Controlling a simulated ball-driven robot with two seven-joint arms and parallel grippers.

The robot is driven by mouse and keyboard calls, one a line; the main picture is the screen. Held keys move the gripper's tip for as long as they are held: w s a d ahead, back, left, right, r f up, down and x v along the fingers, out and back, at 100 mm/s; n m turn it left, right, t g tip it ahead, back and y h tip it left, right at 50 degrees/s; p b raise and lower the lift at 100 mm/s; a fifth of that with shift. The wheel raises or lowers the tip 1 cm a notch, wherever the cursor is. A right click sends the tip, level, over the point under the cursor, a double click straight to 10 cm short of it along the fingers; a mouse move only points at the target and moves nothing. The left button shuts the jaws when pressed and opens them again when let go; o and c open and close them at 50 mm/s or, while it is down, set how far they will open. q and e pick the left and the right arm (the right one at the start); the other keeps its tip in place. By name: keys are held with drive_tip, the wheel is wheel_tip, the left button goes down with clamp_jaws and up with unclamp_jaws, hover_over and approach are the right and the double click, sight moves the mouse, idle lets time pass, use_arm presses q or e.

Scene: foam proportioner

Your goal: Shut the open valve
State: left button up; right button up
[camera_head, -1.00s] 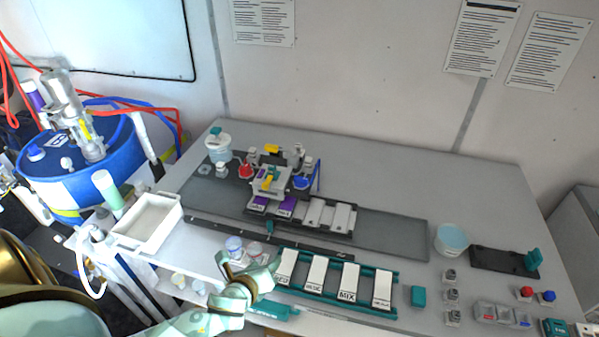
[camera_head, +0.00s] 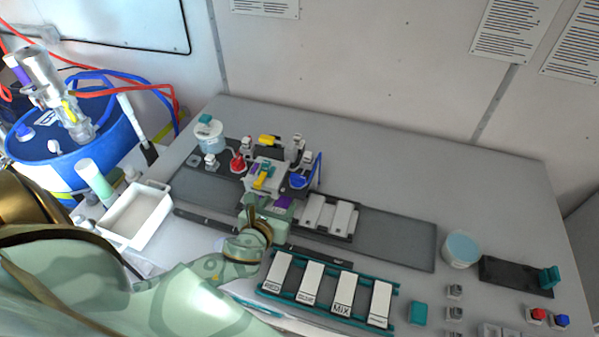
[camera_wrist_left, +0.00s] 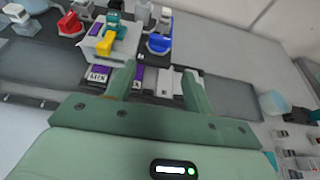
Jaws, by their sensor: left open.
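A small valve assembly stands on the dark mat: a pale block (camera_head: 262,170) with a yellow handle (camera_head: 263,178), a red valve (camera_head: 237,163) at its left and a blue valve (camera_head: 300,180) with a raised blue lever at its right. In the left wrist view, the yellow handle (camera_wrist_left: 105,41), red valve (camera_wrist_left: 69,22) and blue valve (camera_wrist_left: 159,43) lie ahead of the fingers. I cannot tell which valve is open. My left gripper (camera_head: 268,204) is open and empty, just in front of the block, over the labelled plates; its fingers (camera_wrist_left: 158,78) are apart. My right gripper is out of view.
A teal rack (camera_head: 325,295) of labelled white plates lies nearer, right of my left arm. A white tray (camera_head: 158,222) and blue drum (camera_head: 60,160) are at left. A white tub (camera_head: 209,140) stands behind left. The mat's right part (camera_head: 400,245) is clear.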

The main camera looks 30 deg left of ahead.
use_arm(q)
approach(297, 179)
drive_tip(key=b+x, duration=0.1)
drive_tip(key=x, duration=0.6)
drive_tip(key=shift+w+f+b, duration=0.15)
drive_tip(key=shift+w+b, duration=0.1)
drive_tip(key=shift+b, duration=0.15)
drive_tip(key=shift+w+a+f, duration=0.15)
drive_tip(key=shift+w, duration=0.4)
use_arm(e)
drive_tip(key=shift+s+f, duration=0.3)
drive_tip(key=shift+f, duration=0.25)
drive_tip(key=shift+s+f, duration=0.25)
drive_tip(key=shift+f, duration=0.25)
use_arm(q)
drive_tip(key=c, duration=0.7)
